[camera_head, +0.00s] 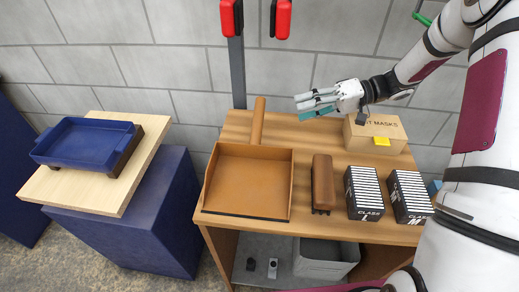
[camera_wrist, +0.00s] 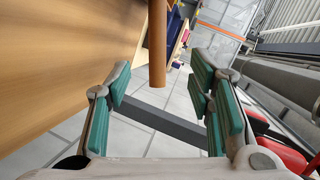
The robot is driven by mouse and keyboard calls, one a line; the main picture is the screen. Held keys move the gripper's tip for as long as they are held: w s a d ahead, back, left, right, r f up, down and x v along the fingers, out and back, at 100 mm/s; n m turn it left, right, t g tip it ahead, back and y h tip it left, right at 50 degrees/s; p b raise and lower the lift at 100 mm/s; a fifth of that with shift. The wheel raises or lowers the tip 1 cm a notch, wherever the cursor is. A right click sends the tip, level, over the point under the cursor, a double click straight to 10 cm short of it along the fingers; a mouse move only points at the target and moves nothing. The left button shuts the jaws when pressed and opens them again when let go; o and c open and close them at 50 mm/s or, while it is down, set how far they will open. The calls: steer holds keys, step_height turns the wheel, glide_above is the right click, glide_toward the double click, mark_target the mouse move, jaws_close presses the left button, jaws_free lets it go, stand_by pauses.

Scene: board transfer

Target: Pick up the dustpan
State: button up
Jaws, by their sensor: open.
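The dustpan (camera_head: 248,180) is brown and lies on the wooden table, its open edge toward the front and its round handle (camera_head: 258,122) pointing to the back. My gripper (camera_head: 316,103) is open and empty, to the right of the handle and above the back of the table. In the wrist view, the brown handle (camera_wrist: 157,50) shows ahead, beyond the gap between the open fingers (camera_wrist: 160,95). It is apart from them.
The wooden table (camera_head: 331,226) also holds a brown block-like brush (camera_head: 322,184), two black-and-white boxes (camera_head: 364,193) and a cardboard mask box (camera_head: 376,135). A blue tray (camera_head: 86,142) sits on a board at the left. A grey post (camera_head: 237,75) rises behind the table.

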mark_target(258, 124)
steer(key=p+x, duration=0.1)
steer(key=x, duration=0.5)
steer(key=p+x, duration=0.1)
steer(key=x, duration=0.6)
steer(key=shift+w+a+f, duration=0.15)
steer(key=shift+a+f, duration=0.1)
steer(key=shift+f, duration=0.05)
jaws_close()
